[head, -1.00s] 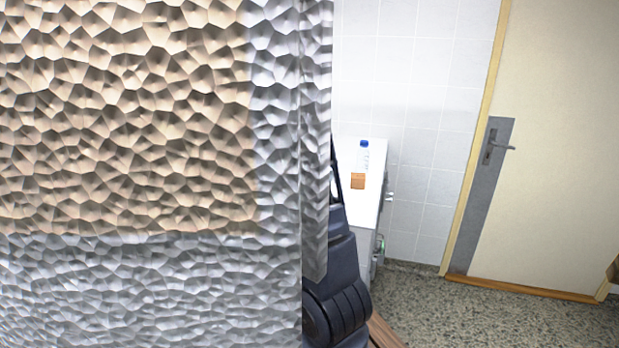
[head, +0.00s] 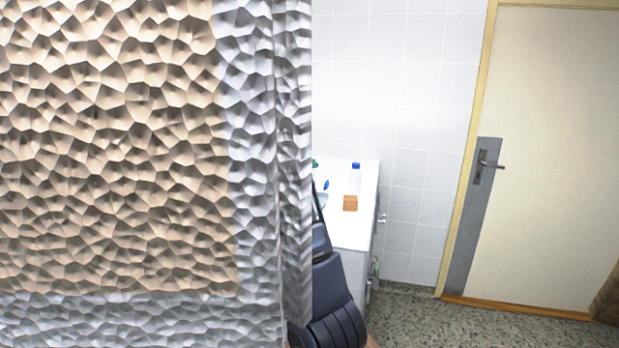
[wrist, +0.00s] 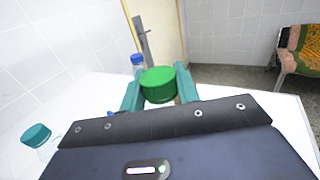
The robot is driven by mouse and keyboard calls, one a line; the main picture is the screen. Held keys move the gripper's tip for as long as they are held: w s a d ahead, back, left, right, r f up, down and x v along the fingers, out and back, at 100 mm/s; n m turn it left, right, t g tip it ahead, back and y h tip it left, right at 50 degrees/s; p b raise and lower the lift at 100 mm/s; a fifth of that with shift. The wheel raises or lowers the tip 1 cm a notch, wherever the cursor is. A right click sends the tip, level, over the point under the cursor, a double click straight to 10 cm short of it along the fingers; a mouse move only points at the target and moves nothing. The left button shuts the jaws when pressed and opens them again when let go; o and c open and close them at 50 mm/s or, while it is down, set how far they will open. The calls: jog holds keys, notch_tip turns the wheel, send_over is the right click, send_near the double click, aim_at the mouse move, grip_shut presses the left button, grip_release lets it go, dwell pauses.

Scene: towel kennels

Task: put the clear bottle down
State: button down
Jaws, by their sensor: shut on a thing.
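My gripper (wrist: 160,82) is shut on a bottle seen nearly end-on in the wrist view. Its green cap (wrist: 158,84) sits between the two teal fingers, and its body is almost wholly hidden, so I cannot see whether it is clear or touches the counter. I take it as the clear bottle. A different see-through bottle with a blue cap (head: 355,178) stands upright on the white counter (head: 350,231); it also shows beyond the left finger in the wrist view (wrist: 137,62). My gripper is hidden in the head view.
An orange-brown block (head: 350,203) lies in front of the blue-capped bottle. A teal-capped container (wrist: 38,134) is at the left in the wrist view. A large dimpled panel (head: 120,150) blocks the head view's left half. A door (head: 545,150) is at right.

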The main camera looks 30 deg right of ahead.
jog(key=shift+f, duration=2.65)
jog(key=c, duration=1)
grip_release()
jog(key=shift+c, duration=0.2)
